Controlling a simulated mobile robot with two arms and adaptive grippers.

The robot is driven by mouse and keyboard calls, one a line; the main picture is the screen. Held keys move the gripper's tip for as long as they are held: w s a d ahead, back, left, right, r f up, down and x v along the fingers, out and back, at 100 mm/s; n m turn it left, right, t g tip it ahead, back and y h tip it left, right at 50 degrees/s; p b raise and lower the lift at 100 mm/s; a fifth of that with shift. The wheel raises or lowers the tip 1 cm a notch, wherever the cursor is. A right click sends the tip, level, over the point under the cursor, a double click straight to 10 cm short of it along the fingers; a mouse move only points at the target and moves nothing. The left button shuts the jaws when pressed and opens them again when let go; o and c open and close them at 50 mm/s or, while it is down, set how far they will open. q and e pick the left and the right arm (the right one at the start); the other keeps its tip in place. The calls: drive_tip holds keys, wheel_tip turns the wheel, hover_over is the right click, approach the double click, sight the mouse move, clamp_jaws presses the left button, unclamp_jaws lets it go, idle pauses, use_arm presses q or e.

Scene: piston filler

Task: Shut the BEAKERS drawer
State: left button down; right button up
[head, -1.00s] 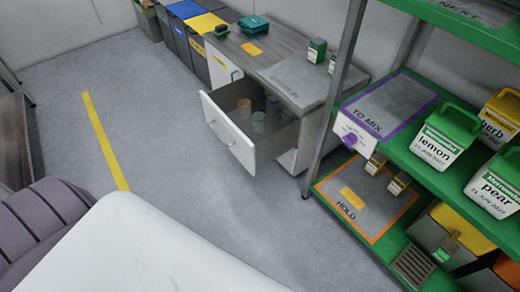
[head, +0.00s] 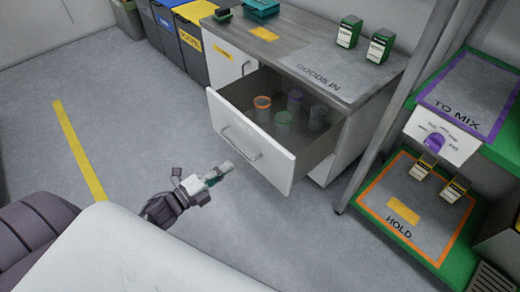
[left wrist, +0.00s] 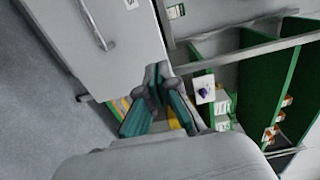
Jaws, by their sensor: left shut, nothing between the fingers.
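The BEAKERS drawer (head: 245,141) is a white-fronted drawer pulled well out of the cabinet under the grey counter. Several beakers stand inside it, one with an orange rim (head: 262,103) and one with a green rim (head: 283,119). Its bar handle (head: 241,146) faces the lower left. My left gripper (head: 222,172) is shut and empty, just in front of and below the drawer front, apart from it. In the left wrist view the gripper fingers (left wrist: 160,95) show in front of a white panel with a handle (left wrist: 95,25). My right gripper is not in view.
The counter (head: 310,60) carries a GOODS IN mat and two green-and-white containers (head: 349,31). A green shelf rack with a HOLD mat (head: 405,215) stands at the right. Bins (head: 190,47) line the back. The floor (head: 130,130) at left is clear.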

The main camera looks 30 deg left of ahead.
use_arm(q)
drive_tip(key=b, duration=0.1)
approach(266, 141)
drive_tip(key=x, duration=0.4)
drive_tip(key=shift+d+r, duration=0.1)
drive_tip(key=shift+r, duration=0.05)
drive_tip(key=x, duration=0.3)
drive_tip(key=shift+b, duration=0.35)
drive_tip(key=shift+w, duration=0.2)
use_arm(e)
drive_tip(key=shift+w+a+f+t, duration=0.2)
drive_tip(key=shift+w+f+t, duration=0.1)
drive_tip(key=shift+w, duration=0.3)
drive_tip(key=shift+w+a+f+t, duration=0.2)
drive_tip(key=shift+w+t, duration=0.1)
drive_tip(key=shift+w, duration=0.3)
use_arm(q)
drive_tip(key=shift+d, duration=0.1)
